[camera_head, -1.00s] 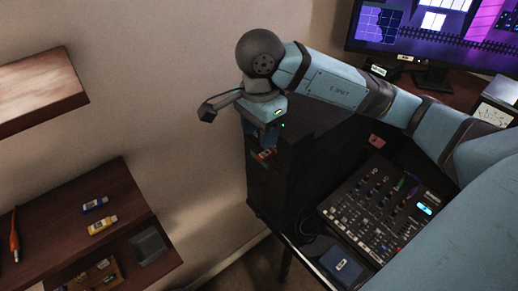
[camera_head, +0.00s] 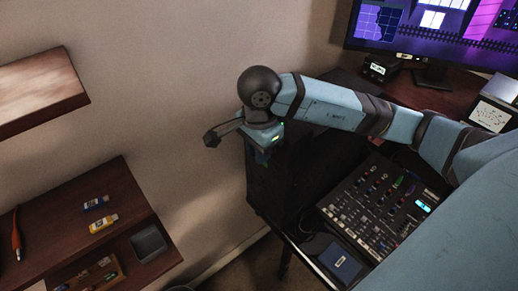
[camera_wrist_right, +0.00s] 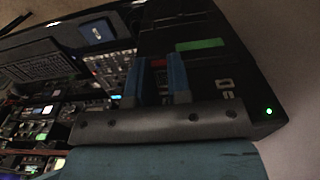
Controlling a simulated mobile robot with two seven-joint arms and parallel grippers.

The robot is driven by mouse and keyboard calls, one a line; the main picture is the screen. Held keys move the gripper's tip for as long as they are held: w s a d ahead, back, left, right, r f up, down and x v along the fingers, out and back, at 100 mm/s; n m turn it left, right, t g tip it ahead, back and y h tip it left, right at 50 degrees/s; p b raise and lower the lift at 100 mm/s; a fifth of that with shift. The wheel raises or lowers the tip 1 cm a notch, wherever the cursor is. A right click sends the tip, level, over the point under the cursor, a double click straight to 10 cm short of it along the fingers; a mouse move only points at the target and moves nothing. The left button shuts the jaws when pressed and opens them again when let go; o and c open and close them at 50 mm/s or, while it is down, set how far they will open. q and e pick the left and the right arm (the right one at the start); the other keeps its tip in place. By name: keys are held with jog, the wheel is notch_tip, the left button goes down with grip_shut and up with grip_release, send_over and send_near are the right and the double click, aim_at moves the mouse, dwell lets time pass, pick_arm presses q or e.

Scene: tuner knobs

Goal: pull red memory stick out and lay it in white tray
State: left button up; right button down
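My right gripper (camera_head: 262,156) is at the upper front of the black cabinet (camera_head: 270,190). In the right wrist view its two blue fingers (camera_wrist_right: 154,82) stand apart. A small red piece (camera_wrist_right: 158,62), possibly the red memory stick, shows between and just beyond the fingers; a grip on it does not show. In the head view the gripper hides that spot. A small open tray (camera_head: 149,243) on the lower left shelf looks grey; no clearly white tray shows. My left gripper is out of view.
Blue (camera_head: 96,203) and yellow (camera_head: 103,223) sticks lie on the dark wooden shelf (camera_head: 125,190), near an orange tool (camera_head: 16,235) and a wooden box (camera_head: 95,276). A mixer (camera_head: 375,205) stands right of the cabinet. A gap separates shelf and cabinet.

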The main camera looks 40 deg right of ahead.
jog(key=shift+a, duration=0.2)
jog(key=shift+s+a+b, duration=0.15)
jog(key=shift+a+b, duration=0.25)
jog(key=shift+a, duration=1.55)
jog(key=shift+a, duration=0.15)
